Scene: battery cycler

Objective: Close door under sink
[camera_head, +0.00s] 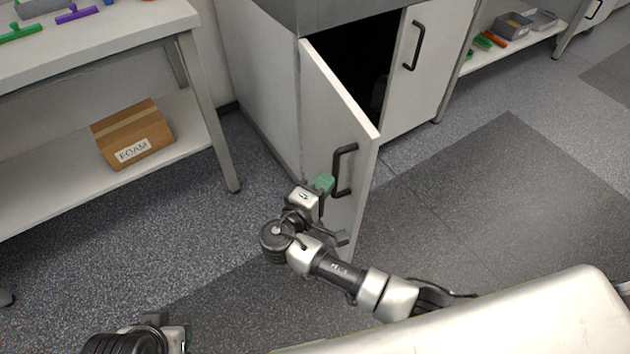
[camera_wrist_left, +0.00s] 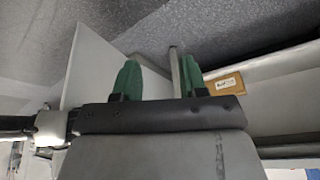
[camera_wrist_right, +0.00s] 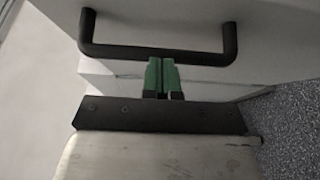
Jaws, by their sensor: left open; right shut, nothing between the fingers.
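The door under the sink (camera_head: 335,125) is white with a black bar handle (camera_head: 344,170), and it stands swung open toward me. Its handle also shows in the right wrist view (camera_wrist_right: 158,52). The cabinet's other door (camera_head: 424,62) is closed. My right gripper (camera_head: 325,184) is shut and empty beside the open door, near the handle. In the right wrist view its green fingertips (camera_wrist_right: 161,72) are together just below the handle bar; I cannot tell whether they touch the door. My left gripper (camera_wrist_left: 158,75) is open and empty; only its edge shows at the bottom left of the head view.
A workbench (camera_head: 212,120) with a lower shelf stands left of the cabinet, and a cardboard FOAM box (camera_head: 132,133) sits on the shelf. Another shelf (camera_head: 515,48) with small tools is at the right. The grey floor (camera_head: 480,200) right of the door is clear.

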